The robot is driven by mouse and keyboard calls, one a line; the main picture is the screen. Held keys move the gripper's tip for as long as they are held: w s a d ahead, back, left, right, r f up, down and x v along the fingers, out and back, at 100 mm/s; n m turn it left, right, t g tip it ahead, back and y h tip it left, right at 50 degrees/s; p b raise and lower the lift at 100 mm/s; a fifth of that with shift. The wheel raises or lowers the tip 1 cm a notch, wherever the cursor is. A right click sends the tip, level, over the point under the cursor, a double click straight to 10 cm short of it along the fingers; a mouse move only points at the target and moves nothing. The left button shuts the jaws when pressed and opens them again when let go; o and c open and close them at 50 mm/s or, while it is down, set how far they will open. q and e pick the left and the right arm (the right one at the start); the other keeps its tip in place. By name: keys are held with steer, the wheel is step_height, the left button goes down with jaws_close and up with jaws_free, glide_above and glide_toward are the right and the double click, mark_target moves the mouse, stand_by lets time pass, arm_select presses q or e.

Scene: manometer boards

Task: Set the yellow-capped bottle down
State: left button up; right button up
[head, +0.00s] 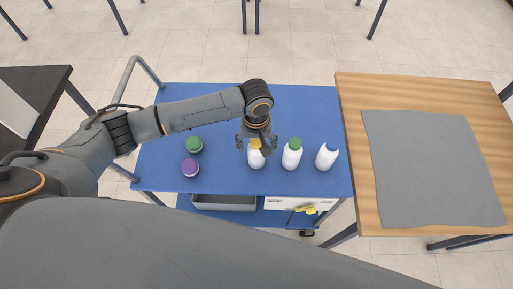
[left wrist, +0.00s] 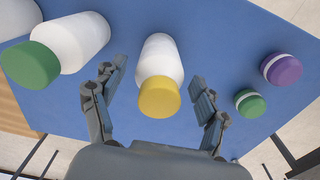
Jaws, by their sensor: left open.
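The yellow-capped bottle (head: 256,157) is white and stands upright on the blue cart top (head: 310,107), leftmost of three bottles. In the left wrist view the same yellow-capped bottle (left wrist: 160,75) lies between the parted fingers, with a gap on both sides. My left gripper (head: 256,142) is open just above and around its cap and hides part of it in the head view. The left gripper's fingers also show in the left wrist view (left wrist: 155,100). My right gripper is not in view.
A green-capped bottle (head: 292,155) and a blue-capped bottle (head: 326,157) stand to the right. A green-lidded jar (head: 194,145) and a purple-lidded jar (head: 190,168) stand to the left. A wooden table (head: 355,150) with a grey mat (head: 430,165) is at the right.

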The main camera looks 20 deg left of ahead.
arm_select(q)
step_height(320, 180, up, 10)
steer(key=shift+r+b, duration=0.15)
steer(key=shift+b, duration=0.3)
stand_by(0.4)
